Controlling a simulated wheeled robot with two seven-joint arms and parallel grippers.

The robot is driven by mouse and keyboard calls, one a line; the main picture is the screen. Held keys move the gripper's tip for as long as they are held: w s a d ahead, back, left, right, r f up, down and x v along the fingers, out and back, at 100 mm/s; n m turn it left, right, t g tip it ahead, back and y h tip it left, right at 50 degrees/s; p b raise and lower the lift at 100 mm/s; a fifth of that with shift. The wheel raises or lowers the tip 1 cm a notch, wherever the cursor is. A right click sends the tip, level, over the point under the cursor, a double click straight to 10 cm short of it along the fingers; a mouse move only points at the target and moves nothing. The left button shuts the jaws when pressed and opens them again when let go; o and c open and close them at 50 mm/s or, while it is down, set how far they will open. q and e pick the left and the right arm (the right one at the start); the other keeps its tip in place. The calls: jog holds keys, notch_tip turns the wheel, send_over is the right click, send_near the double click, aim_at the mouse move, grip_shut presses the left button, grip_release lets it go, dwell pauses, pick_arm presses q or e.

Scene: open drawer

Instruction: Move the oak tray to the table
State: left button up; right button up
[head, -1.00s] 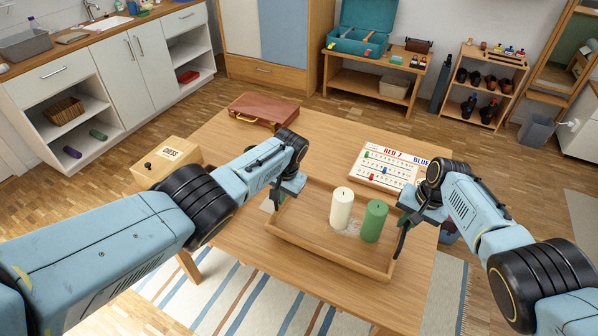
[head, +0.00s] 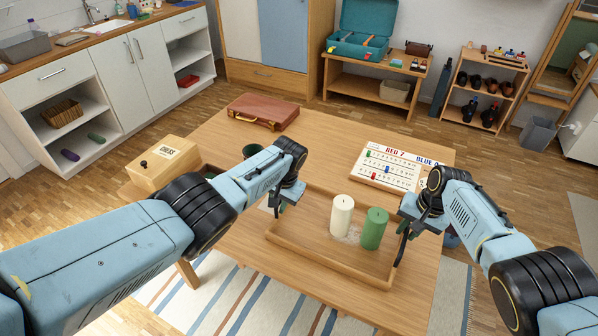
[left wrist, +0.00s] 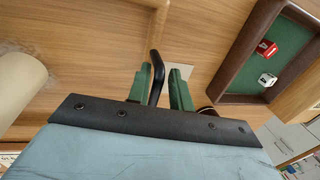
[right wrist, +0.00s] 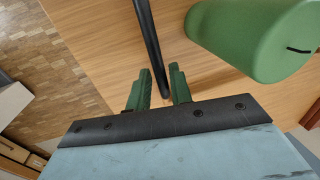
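The oak tray (head: 328,263) is level at the near part of the wooden table (head: 340,130), seemingly resting on it. A white candle (head: 342,217) and a green candle (head: 374,230) stand upright in it. My left gripper (head: 281,206) is at the tray's left end. In the left wrist view a black handle (left wrist: 156,66) lies between its fingers, with a gap on one side. My right gripper (head: 404,228) is at the right end. In the right wrist view the other black handle (right wrist: 148,40) runs between its parted fingers, and the green candle (right wrist: 245,40) is close by.
A scoring board (head: 385,172) lies behind the tray on the right. A brown case (head: 263,111) lies at the back left. A wooden box (head: 162,167) is at the left, near a dark dice tray (left wrist: 240,75). The table's middle is clear.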

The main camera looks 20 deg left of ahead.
pick_arm(q)
jog(key=shift+o, duration=0.9)
pick_arm(e)
jog(key=shift+o, duration=0.9)
pick_arm(q)
jog(key=shift+d, duration=0.1)
pick_arm(e)
jog(key=shift+a, duration=0.1)
pick_arm(q)
jog(key=shift+r, duration=0.1)
jog(key=shift+d+r, duration=0.1)
jog(key=shift+r, duration=0.1)
jog(key=v, duration=1.1)
jog(key=shift+r, duration=0.25)
pick_arm(e)
notch_tip(320, 180, up, 12)
jog(key=d, duration=0.2)
jog(key=shift+s, duration=0.25)
jog(key=shift+d, duration=0.1)
